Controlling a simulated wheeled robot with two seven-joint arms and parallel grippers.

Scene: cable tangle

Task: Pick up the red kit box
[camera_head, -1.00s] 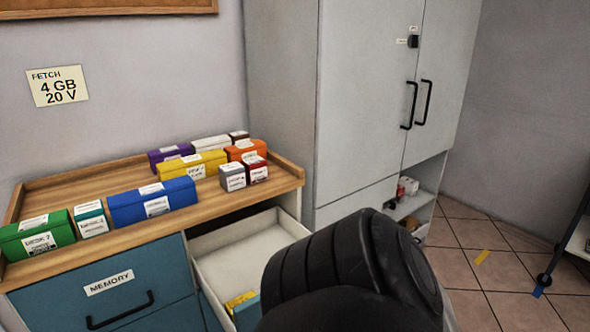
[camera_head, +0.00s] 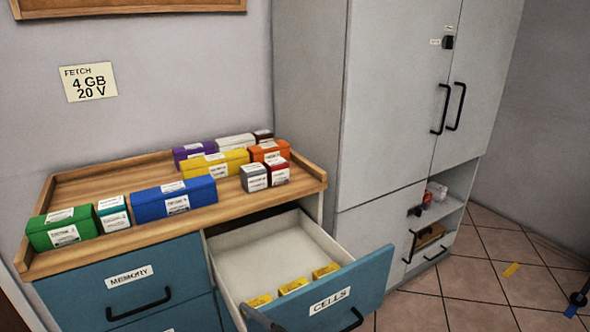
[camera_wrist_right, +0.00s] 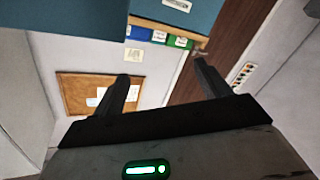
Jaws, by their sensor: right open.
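A small red box (camera_head: 279,173) with a white label stands on the wooden top of the cabinet, close to its right front edge. A grey box (camera_head: 254,178) stands right beside it on the left. An orange box (camera_head: 268,151) lies behind it. The red box cannot be made out in that view. My left gripper is in neither view.
A drawer (camera_head: 331,305) marked CELLS stands open below the top, with several yellow packs inside. Blue (camera_head: 172,202), green (camera_head: 64,229) and yellow (camera_head: 213,161) boxes share the top. A tall grey cabinet (camera_head: 385,110) rises at the right.

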